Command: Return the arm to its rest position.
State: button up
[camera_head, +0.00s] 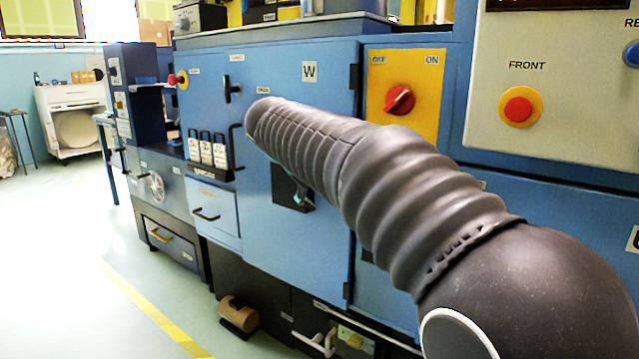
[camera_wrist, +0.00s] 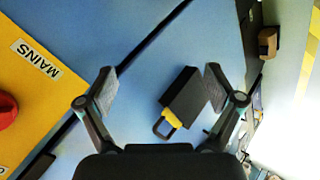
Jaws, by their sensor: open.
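My gripper (camera_wrist: 160,88) is open in the wrist view, its two fingers spread apart with nothing held between them. It faces a blue cabinet door (camera_head: 300,230). A black box (camera_wrist: 183,97) with a yellow part and a dark loop (camera_wrist: 168,122) lies in view between the fingers, nearer the right one; I cannot tell the gap in depth. In the head view my arm (camera_head: 400,200) reaches from the lower right across the cabinet front and hides most of the gripper. Only a dark and teal bit shows below the arm.
A yellow panel with a red OFF/ON rotary switch (camera_head: 399,99) is close to my arm. A red FRONT button (camera_head: 517,107) sits on a grey panel at right. A brown roll (camera_head: 238,312) is low by the cabinet base. The floor (camera_head: 70,250) at left is clear.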

jog(key=s+d+f+m+y, duration=0.1)
jog(key=s+d+f, duration=0.3)
jog(key=s, duration=0.7)
jog(key=s+d+f+m+g+y+p, duration=0.1)
jog(key=s+d+f, duration=0.4)
jog(key=s, duration=0.6)
jog(key=s+d+f+m+g+y, duration=0.1)
jog(key=s+d+f+m+y, duration=0.2)
jog(key=s+d+f, duration=0.2)
jog(key=shift+s+f, duration=1.8)
jog(key=shift+s, duration=1.6)
